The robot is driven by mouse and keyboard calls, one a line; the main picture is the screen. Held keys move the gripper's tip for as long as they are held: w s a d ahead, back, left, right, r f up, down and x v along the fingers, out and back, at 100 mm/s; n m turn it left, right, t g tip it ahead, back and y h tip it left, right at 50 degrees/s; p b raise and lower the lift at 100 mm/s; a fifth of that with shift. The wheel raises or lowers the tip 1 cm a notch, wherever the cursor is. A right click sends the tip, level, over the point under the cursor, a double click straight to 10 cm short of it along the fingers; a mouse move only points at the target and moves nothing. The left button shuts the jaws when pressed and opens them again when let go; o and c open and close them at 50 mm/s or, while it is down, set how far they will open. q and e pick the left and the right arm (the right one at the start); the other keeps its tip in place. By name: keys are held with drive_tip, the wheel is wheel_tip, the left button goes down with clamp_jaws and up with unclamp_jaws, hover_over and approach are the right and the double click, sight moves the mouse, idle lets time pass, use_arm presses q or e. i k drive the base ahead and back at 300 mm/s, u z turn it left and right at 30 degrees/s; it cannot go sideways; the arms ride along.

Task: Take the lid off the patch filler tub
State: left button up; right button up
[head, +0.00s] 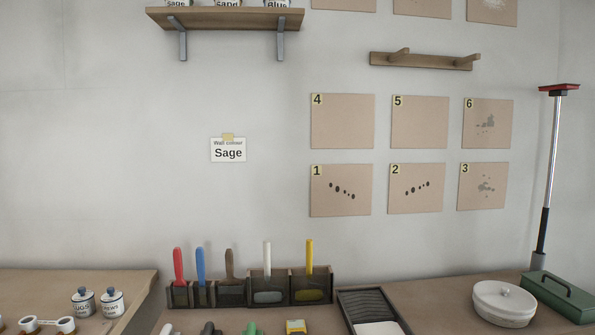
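A white round tub (505,310) with a white lid (504,294) stands on the right part of the workbench, left of the green toolbox. The lid sits on top of the tub. I cannot read any label on it, so I cannot confirm that it is the patch filler tub. Neither of my grippers shows in the head view.
A green toolbox (556,296) and a tall pole with a red head (551,165) stand right of the tub. A black tray (372,308) and a tool rack (290,287) with several coloured handles are to its left. Two small jars (98,302) stand far left.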

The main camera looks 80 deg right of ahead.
sight(504, 296)
drive_tip(key=z, duration=2.9)
